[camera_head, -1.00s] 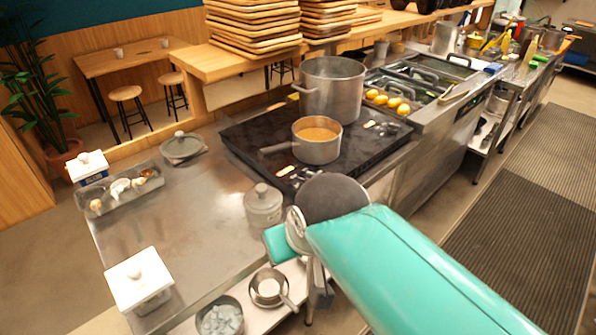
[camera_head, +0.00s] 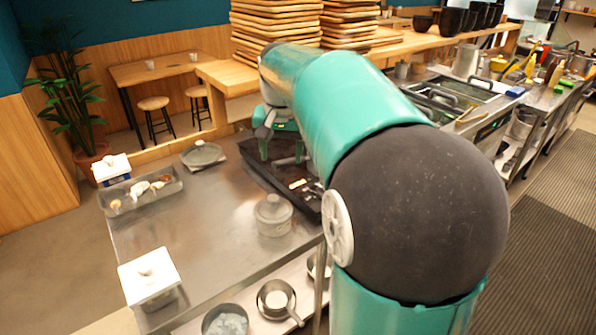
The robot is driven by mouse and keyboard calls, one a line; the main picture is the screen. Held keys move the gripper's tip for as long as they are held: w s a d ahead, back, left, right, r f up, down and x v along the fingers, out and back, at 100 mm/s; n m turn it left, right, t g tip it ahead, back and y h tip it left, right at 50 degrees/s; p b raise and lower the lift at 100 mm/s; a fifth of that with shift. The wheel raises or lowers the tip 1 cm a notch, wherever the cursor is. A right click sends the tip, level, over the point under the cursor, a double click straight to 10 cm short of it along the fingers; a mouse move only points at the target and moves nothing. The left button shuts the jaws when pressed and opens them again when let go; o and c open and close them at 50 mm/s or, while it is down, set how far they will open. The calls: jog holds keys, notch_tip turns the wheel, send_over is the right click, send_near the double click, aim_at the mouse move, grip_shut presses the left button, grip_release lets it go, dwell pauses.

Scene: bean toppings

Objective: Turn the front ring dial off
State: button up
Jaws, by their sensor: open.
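The black cooktop (camera_head: 262,178) is set in the steel counter, mostly hidden behind my arm. A small lit control patch (camera_head: 298,184) shows on its front-left edge. The dials themselves are too small or too covered to tell apart, so I cannot tell how the front ring dial is set. My gripper (camera_head: 284,156) is above the cooktop, behind its control edge, pointing down with its jaws open. I cannot tell whether it touches anything. The large pot and the saucepan of orange soup are hidden by my arm, except perhaps for a grey bit between the fingers.
A lidded grey pot (camera_head: 273,215) stands on the counter just in front of the cooktop. A lidded pan (camera_head: 201,154), a grey tray (camera_head: 141,192) and two white-lidded boxes (camera_head: 148,277) stand to the left. Stacked wooden trays (camera_head: 275,30) stand behind. The middle of the counter is clear.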

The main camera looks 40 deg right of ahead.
jog(key=w+d+f+m+g+y, duration=0.1)
jog(key=w+d+f+m, duration=0.25)
jog(key=d, duration=0.55)
jog(key=w+d+f+m+g, duration=0.15)
jog(key=d+f, duration=0.25)
jog(key=d, duration=0.5)
jog(key=shift+t, duration=0.25)
jog(key=f, duration=1.3)
jog(key=shift+w+d+f, duration=0.1)
jog(key=shift+w+f, duration=0.2)
jog(key=c, duration=1)
